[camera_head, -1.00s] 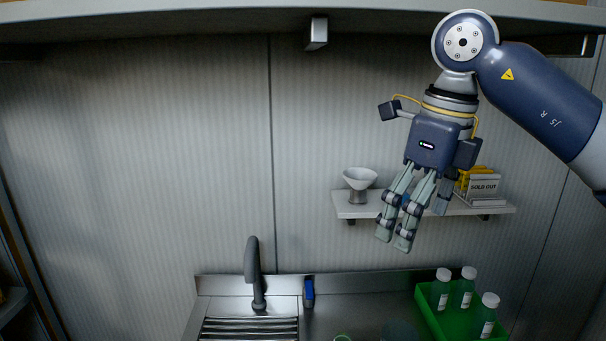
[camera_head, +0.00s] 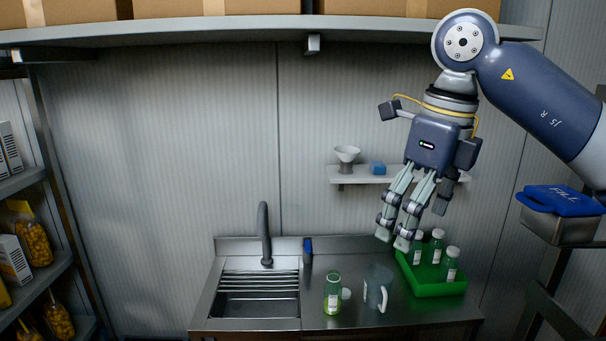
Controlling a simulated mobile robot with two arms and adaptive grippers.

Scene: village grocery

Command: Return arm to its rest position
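My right gripper (camera_head: 418,224) hangs in the right half of the head view on my bent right arm. Its fingers point down, with a gap between the two front fingers and the rear one, and nothing is seen in it. It appears in front of a small wall shelf (camera_head: 352,181) and the left end of a green crate (camera_head: 441,289); its exact distance from them cannot be told. My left arm and gripper do not show.
On the steel counter (camera_head: 347,318) stand a green bottle (camera_head: 332,293) and a clear jug (camera_head: 377,287), right of the sink (camera_head: 257,304). White-capped bottles stand in the crate. A blue-lidded "FILL" container (camera_head: 562,201) is at right. Boxes (camera_head: 218,7) sit overhead; stocked shelves (camera_head: 32,188) are at left.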

